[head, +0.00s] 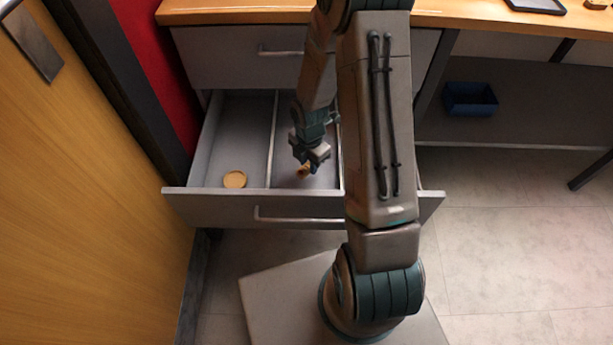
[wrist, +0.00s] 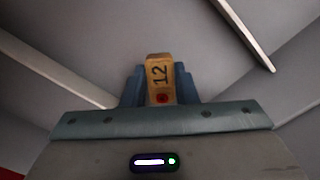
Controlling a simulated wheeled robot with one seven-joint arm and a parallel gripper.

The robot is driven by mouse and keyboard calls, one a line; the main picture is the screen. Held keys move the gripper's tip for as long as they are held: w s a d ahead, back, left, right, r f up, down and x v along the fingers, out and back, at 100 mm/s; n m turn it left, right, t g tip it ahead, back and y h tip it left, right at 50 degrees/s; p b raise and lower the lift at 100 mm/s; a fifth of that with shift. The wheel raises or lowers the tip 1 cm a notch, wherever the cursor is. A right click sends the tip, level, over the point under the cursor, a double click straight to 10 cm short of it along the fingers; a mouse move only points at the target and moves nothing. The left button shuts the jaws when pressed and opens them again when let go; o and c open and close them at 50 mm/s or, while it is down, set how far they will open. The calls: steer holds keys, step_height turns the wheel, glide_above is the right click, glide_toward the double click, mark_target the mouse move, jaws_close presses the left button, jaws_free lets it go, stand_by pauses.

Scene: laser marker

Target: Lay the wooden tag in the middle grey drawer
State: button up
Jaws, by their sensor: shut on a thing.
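The wooden tag (wrist: 158,72) is small and pale, with a dark "12" and a red dot, and shows in the wrist view between the fingers of my gripper (wrist: 160,88). My gripper is shut on it. In the head view my gripper (head: 307,168) points down into the open grey drawer (head: 225,205), over its middle compartment, with the tag (head: 303,172) at its tip. I cannot tell whether the tag touches the drawer floor. A round wooden disc (head: 235,179) lies in the left compartment. My arm hides the drawer's right part.
A shut grey drawer (head: 225,60) is above the open one, under a wooden worktop (head: 240,10). Thin dividers (head: 272,140) split the open drawer. A blue bin (head: 470,99) sits at the right. A wooden panel (head: 90,180) stands close on the left.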

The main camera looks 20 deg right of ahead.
mark_target(306, 181)
steer(key=shift+s+a+f, duration=0.4)
steer(key=shift+a, duration=0.1)
steer(key=shift+f, duration=0.25)
steer(key=shift+f+b, duration=0.8)
steer(key=shift+f, duration=0.95)
steer(key=shift+f, duration=0.1)
steer(key=o, duration=1)
steer(key=shift+o, duration=0.2)
